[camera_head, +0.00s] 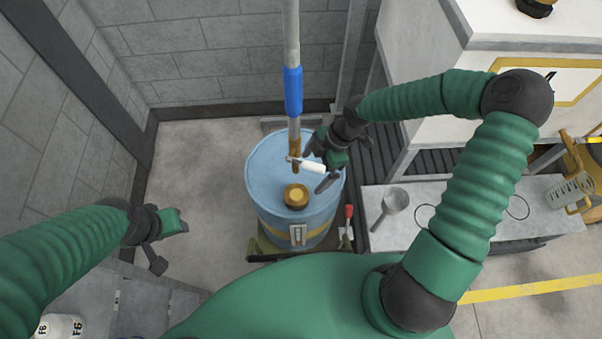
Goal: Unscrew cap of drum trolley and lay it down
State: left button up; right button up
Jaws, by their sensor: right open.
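A blue drum (262,167) with a yellow band stands upright on a dark trolley (262,247) in front of me. A brass-yellow round cap (296,196) sits on the near part of the drum's top. Behind it, a grey pipe with a blue sleeve (293,92) rises from a brown fitting on the drum top, with a white handle (311,166) beside it. My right gripper (323,168) is open over the right side of the drum top, close to the white handle, and apart from the cap. My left gripper (170,240) is open and empty, left of the drum above the floor.
A grey bench (455,228) at right holds a metal funnel (394,203) and a clear jug (568,192). A red-handled tool (348,212) stands beside the drum's right. Block walls close off the back and left. Free floor lies left of the drum.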

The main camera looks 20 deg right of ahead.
send_near(296, 194)
jog(key=b+x, duration=0.1)
jog(key=x, duration=0.3)
jog(key=shift+w+d+f, duration=0.1)
jog(key=shift+f, duration=0.2)
jog(key=x, duration=0.3)
jog(key=shift+a+f+b, duration=0.25)
jog(key=shift+b, duration=0.05)
jog(key=shift+a+f, duration=0.25)
jog(key=shift+a, duration=0.1)
jog(key=shift+d, duration=0.3)
jog(key=c, duration=0.7)
jog(key=shift+a, duration=0.1)
jog(key=c, duration=0.8)
jog(key=shift+r+n+g+p, duration=0.15)
jog(key=shift+n+g+p, duration=0.2)
jog(key=shift+n, duration=0.25)
jog(key=n, duration=0.1)
jog(key=n+g+b, duration=0.1)
jog(key=n, duration=0.1)
jog(key=shift+f, duration=0.3)
jog(key=shift+r+n+g, duration=0.15)
jog(key=shift+n+g, duration=0.1)
jog(key=shift+n, duration=0.25)
